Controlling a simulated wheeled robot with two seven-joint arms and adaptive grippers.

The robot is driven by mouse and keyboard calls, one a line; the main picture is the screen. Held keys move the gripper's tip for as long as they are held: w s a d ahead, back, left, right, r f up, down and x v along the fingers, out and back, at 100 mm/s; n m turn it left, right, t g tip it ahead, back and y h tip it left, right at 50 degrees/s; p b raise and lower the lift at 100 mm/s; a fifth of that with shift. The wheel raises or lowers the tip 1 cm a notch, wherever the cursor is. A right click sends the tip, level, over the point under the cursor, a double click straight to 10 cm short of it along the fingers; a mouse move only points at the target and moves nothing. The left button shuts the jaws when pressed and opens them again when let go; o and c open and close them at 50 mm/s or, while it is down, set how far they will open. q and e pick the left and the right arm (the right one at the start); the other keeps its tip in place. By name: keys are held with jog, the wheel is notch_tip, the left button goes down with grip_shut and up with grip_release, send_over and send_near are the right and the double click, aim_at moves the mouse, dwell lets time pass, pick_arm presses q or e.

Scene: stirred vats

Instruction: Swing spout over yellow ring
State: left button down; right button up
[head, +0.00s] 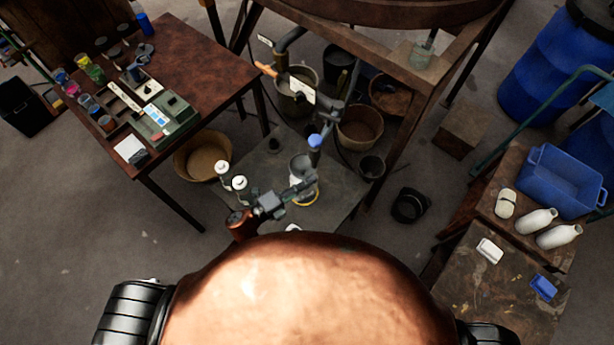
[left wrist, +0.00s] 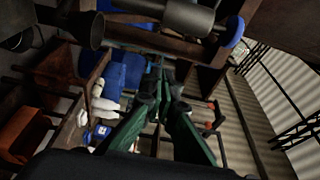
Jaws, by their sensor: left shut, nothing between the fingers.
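The spout appears to be a dark grey pipe (head: 328,116) under the wooden frame, ending in a blue tip (head: 315,141). A grey cylinder with a blue end (left wrist: 232,30) also crosses the top of the left wrist view. A yellow ring (head: 312,202) lies on the grey floor plate, partly hidden by my left gripper. The blue tip appears behind the ring; I cannot tell its exact height. My left gripper (head: 309,183) is shut and empty, in front of the spout and above the ring. Its green fingers (left wrist: 163,92) meet in the wrist view. My right gripper is not in view.
Two white bottles (head: 231,180) stand left of the gripper. A wooden frame (head: 405,125), pots and a bucket (head: 358,127) surround the spout.

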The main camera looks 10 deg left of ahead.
pick_arm(q)
jog(key=w+d, duration=0.2)
jog(key=w, duration=0.5)
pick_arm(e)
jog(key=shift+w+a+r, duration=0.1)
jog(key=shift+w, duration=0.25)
pick_arm(q)
jog(key=shift+w, duration=0.1)
jog(key=shift+f, duration=0.1)
